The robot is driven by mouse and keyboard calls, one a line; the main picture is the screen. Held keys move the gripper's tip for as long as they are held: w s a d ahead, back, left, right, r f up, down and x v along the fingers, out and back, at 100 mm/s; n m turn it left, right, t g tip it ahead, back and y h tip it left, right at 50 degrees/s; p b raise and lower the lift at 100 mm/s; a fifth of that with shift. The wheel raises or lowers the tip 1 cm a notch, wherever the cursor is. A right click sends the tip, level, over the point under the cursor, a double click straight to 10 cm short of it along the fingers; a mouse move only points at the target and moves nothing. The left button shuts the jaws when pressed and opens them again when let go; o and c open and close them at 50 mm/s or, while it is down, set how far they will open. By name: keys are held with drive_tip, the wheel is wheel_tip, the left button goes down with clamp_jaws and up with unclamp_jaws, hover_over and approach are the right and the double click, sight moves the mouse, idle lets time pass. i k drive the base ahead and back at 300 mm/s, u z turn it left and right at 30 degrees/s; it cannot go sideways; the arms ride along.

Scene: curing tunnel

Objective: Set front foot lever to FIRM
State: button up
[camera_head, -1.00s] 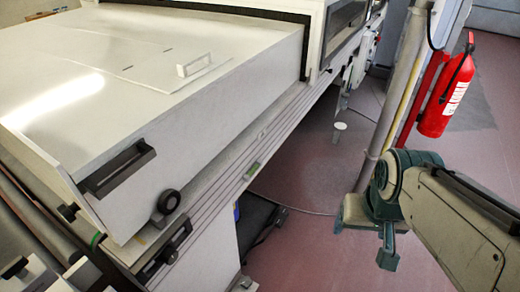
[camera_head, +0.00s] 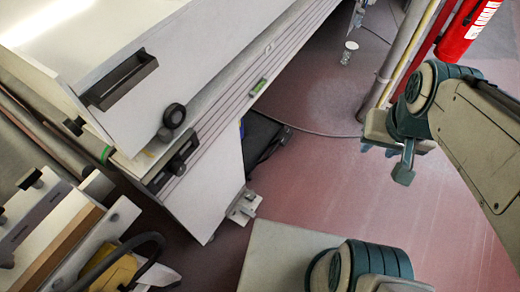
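At the foot of the machine's near leg, a small pale metal bracket (camera_head: 243,206) sticks out just above the floor. It may belong to the front foot lever, but no lever handle or FIRM mark can be made out. The end of my arm, with what seems to be my gripper (camera_head: 378,148), hangs over the open floor to the right of the machine. It is well apart from the bracket. Small blue tips show under it, and whether they are open or shut is unclear. I see nothing held.
The white machine panel (camera_head: 215,190) and its black-handled cover (camera_head: 122,80) fill the left. A cable (camera_head: 320,132) crosses the floor behind. A pole and a red extinguisher (camera_head: 470,30) stand at the right. The reddish floor between is mostly clear.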

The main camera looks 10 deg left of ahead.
sight(245, 210)
drive_tip(key=z, duration=0.3)
drive_tip(key=k, duration=0.65)
drive_tip(key=u, duration=1.2)
drive_tip(key=i, duration=0.5)
